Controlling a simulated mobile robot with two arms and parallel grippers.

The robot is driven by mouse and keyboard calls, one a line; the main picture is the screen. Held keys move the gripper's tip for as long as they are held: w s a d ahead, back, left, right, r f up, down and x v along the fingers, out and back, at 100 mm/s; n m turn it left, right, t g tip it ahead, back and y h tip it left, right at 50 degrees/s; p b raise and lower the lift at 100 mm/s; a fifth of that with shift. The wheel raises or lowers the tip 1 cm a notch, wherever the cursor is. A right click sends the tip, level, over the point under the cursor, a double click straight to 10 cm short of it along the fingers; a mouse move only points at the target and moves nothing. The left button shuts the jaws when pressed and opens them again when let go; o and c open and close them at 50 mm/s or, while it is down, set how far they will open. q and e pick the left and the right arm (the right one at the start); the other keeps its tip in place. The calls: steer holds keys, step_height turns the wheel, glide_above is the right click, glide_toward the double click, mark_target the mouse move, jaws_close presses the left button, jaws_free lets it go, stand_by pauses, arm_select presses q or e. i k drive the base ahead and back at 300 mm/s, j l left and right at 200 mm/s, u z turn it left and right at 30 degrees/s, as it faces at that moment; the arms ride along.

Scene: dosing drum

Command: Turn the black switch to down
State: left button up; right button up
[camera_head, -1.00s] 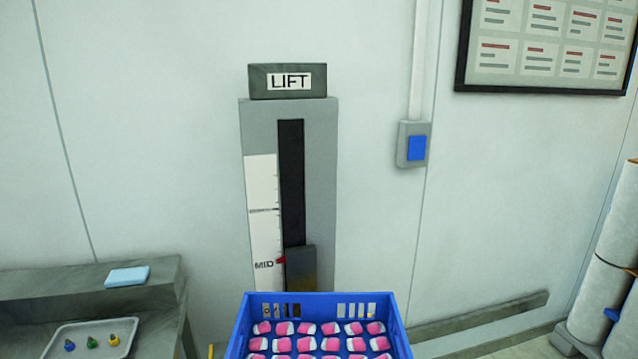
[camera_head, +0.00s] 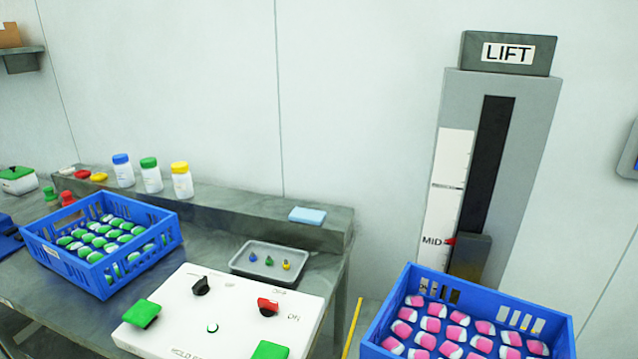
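The black switch (camera_head: 201,285) is a small rotary knob on the upper left part of a white panel (camera_head: 175,340). The panel lies on the grey table in the lower middle of the head view. Which way the black knob points is hard to tell at this size, and any label beside it is too faint to read. A red knob (camera_head: 268,306) sits to its right on the same panel. Neither of my grippers shows in the head view.
Two green square buttons (camera_head: 142,313) (camera_head: 270,350) and a small green ring (camera_head: 212,328) are on the panel. A grey tray (camera_head: 240,265) stands behind it. A blue crate (camera_head: 60,262) of green-white capsules is left; another (camera_head: 540,318) with pink-white ones stands by the LIFT column (camera_head: 540,110).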

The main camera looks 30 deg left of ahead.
mark_target(201, 288)
steer(key=u, duration=1.7)
